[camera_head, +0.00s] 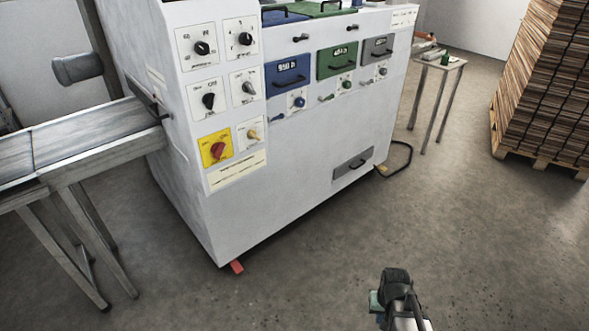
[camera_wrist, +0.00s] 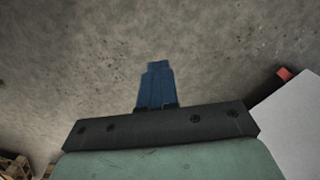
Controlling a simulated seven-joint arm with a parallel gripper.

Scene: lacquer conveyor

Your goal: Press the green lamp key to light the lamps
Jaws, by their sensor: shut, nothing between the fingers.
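A white machine (camera_head: 290,170) stands in the head view with blue, green and grey panels on its front. My gripper (camera_head: 377,302) is low in front of the machine, over the floor and well apart from the panels. In the wrist view its blue fingers (camera_wrist: 157,68) are together and empty, with bare floor beyond. The lamps cannot be made out.
A conveyor (camera_head: 80,143) joins the machine at the left. Dials and a red switch on a yellow plate (camera_head: 216,149) are on its near corner. A small table (camera_head: 440,65) stands behind right, a pallet stack (camera_head: 545,85) farther right. The floor between is free.

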